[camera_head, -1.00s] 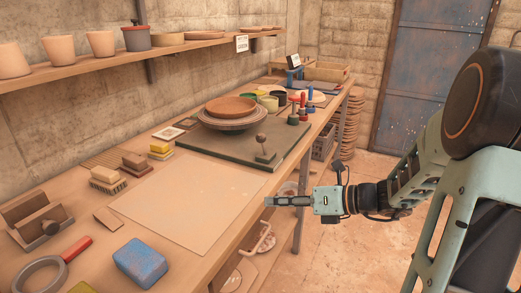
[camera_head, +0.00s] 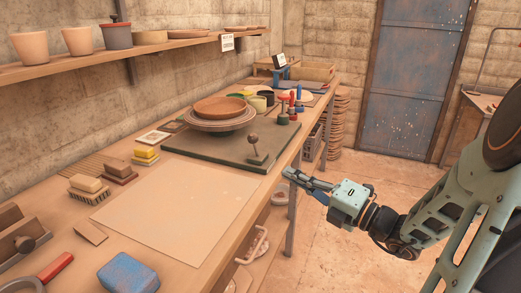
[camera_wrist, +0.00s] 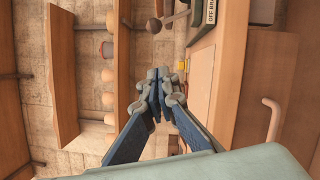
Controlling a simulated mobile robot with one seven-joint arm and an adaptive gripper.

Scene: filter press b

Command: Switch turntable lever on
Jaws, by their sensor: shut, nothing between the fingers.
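The turntable (camera_head: 215,126) carries a brown round disc (camera_head: 220,107) and sits on a dark green base (camera_head: 195,150) on the workbench. Its lever, a short stem with a round dark knob (camera_head: 253,137), stands near upright at the base's right corner. The knob also shows at the top of the wrist view (camera_wrist: 154,26), beside a partly cut-off label (camera_wrist: 211,12) that appears to read "OFF BRA...". My gripper (camera_head: 287,172) is shut and empty, just off the bench's front edge, below and right of the lever. Its closed fingers (camera_wrist: 160,78) are apart from the knob.
A tan board (camera_head: 175,205) lies in front of the turntable. A blue block (camera_head: 128,272) and brushes (camera_head: 88,188) are on the bench. Red- and blue-handled tools (camera_head: 291,102) stand behind the lever. A shelf with pots (camera_head: 78,41) runs along the wall. Floor right of the bench is open.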

